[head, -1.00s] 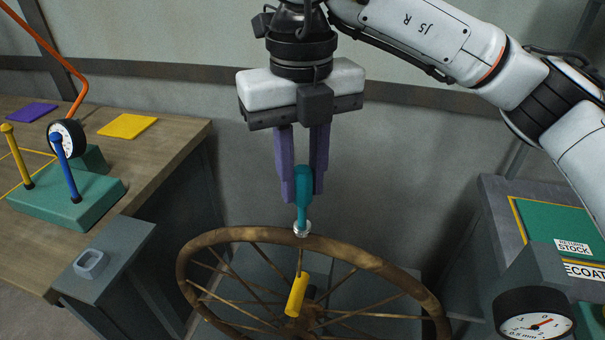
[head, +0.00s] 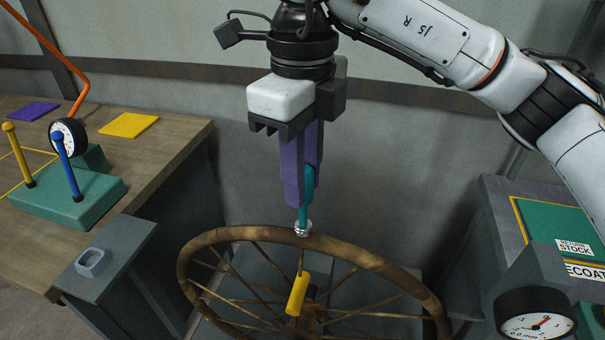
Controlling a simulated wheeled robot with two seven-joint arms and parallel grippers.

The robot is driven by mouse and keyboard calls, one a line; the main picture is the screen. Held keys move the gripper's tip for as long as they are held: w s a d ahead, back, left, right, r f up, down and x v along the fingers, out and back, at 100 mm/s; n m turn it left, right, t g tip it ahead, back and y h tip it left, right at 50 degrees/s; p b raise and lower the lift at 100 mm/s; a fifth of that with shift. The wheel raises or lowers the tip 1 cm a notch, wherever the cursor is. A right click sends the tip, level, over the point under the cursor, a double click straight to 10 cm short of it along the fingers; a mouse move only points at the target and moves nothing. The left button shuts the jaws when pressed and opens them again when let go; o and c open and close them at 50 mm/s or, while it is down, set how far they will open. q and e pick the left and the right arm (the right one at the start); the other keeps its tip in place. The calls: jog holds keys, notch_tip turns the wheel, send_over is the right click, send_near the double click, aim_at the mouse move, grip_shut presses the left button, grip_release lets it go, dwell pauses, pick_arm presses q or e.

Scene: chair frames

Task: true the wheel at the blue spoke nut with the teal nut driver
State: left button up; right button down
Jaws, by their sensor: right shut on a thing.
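My right gripper (head: 304,185) is shut on the teal nut driver (head: 304,212) and holds it upright, pointing down. The driver's silvery tip (head: 303,229) meets the top of the brown wheel rim (head: 345,253). I cannot see a blue spoke nut; the driver tip may cover it. A yellow piece (head: 298,294) sits on a spoke below the tip, near the hub. The wheel's lower part is cut off by the picture's edge. My left gripper is not in view.
A dial gauge (head: 537,322) reading about 0.0 mm stands at lower right, before a green-topped return stock stand (head: 545,228). At left, a wooden bench (head: 170,150) holds a green block (head: 75,200) with yellow and blue posts and a dial. A grey bracket (head: 115,262) juts beside the wheel.

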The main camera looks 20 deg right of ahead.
jog(key=m, duration=0.2)
jog(key=shift+m, duration=0.3)
jog(key=shift+r+p, duration=1.6)
jog(key=shift+r, duration=0.7)
jog(key=shift+f, duration=0.1)
